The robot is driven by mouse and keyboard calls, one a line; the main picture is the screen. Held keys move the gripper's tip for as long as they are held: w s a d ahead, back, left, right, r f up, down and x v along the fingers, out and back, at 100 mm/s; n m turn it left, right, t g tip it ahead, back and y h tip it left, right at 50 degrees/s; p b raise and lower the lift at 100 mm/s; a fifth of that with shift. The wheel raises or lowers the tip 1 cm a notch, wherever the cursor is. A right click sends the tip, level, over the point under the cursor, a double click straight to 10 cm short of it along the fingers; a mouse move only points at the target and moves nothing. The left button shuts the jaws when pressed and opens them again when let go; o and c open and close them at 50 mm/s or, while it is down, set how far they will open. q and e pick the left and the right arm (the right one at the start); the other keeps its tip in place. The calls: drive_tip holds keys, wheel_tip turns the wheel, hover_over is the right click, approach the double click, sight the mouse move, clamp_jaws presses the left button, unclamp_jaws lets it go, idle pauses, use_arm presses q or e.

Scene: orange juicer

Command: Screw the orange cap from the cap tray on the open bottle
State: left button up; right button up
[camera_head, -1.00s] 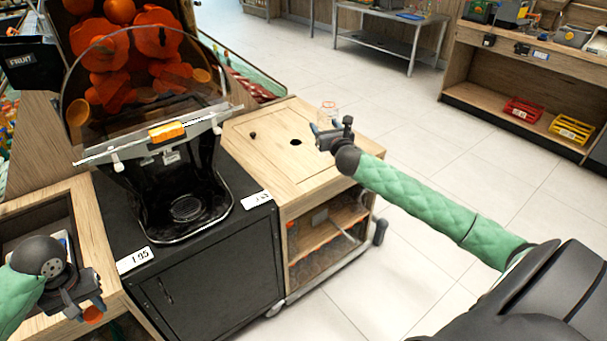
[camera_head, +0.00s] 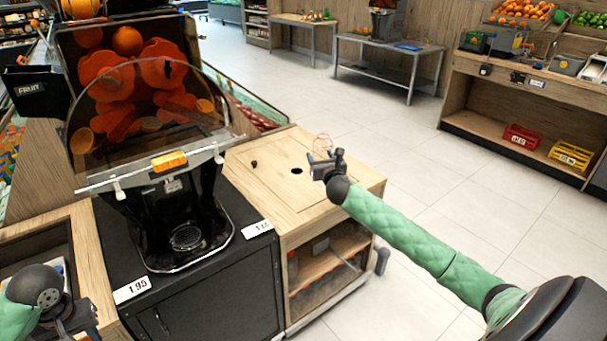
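My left gripper (camera_head: 82,325) is at the bottom left, partly cut off by the lower edge. A small piece of the orange cap (camera_head: 95,336) shows at its fingertips, and the gripper appears shut on it. My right gripper (camera_head: 324,163) is over the far right part of the wooden counter. A clear open bottle (camera_head: 322,143) with an orange-tinted outline shows at its fingers, and the gripper appears shut on it. The bottle's lower part is hidden by the gripper. The two grippers are far apart. I cannot make out a cap tray for certain.
The orange juicer (camera_head: 170,165) stands on a black cabinet (camera_head: 215,295) between my grippers. The wooden counter (camera_head: 265,185) has a dark hole and a small black knob. A dark recess (camera_head: 30,245) is in the left counter. The floor to the right is open.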

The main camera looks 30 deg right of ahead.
drive_tip(key=w+a+f, duration=0.3)
drive_tip(key=w+f, duration=0.1)
drive_tip(key=w, duration=0.2)
drive_tip(key=shift+a, duration=0.1)
drive_tip(key=shift+f+p, duration=0.3)
drive_tip(key=shift+f, duration=1.7)
drive_tip(key=shift+f, duration=0.15)
drive_tip(key=o, duration=1.3)
drive_tip(key=shift+o, duration=0.2)
drive_tip(key=b+v, duration=0.1)
drive_tip(key=v, duration=1.1)
